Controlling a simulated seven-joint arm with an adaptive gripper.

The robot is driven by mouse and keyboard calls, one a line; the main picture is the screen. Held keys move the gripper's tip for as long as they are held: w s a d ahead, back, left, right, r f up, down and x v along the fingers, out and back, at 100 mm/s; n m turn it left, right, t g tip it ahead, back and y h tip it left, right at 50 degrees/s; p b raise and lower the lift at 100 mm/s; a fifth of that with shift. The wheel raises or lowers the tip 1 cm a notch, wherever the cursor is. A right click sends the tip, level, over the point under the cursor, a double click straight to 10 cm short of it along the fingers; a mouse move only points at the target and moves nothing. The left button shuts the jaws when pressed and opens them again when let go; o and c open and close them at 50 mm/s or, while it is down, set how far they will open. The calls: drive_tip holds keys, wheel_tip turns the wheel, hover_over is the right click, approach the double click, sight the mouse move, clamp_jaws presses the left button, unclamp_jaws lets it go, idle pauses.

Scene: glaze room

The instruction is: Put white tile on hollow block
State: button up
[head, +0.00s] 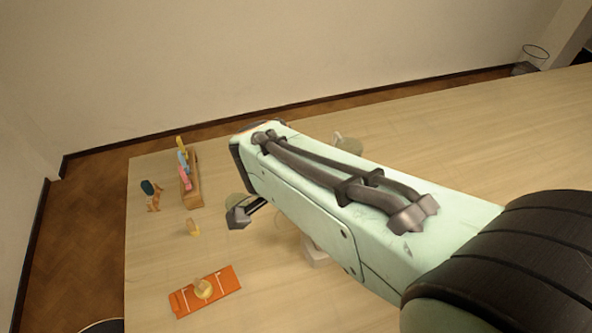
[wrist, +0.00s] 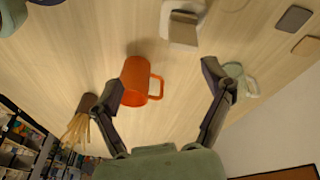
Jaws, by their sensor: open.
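My gripper (wrist: 163,80) is open in the wrist view, its two dark fingers spread wide with an orange mug (wrist: 134,82) showing between them. I cannot tell whether either finger touches the mug. A pale, white-edged block-like object (wrist: 183,38) lies beyond the fingers at the top; I cannot tell for sure whether it is the hollow block or carries a tile. A white block-like piece (head: 315,252) shows partly under my arm in the head view. No white tile can be made out clearly. In the head view one dark finger (head: 238,217) shows; my arm hides much of the table.
A pale green cup (wrist: 238,80) stands beside the right finger, and a brown holder with sticks (wrist: 78,128) by the left. Grey (wrist: 293,18) and brown (wrist: 307,45) flat pieces lie at upper right. An orange board (head: 225,281) and wooden rack (head: 193,195) are at the table's left.

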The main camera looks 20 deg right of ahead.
drive_tip(key=s+a+r+n+y, duration=0.2)
drive_tip(key=s+a+n+y, duration=0.1)
drive_tip(key=s+n, duration=0.8)
drive_tip(key=n+y, duration=0.1)
drive_tip(key=n, duration=0.2)
drive_tip(key=shift+s, duration=0.2)
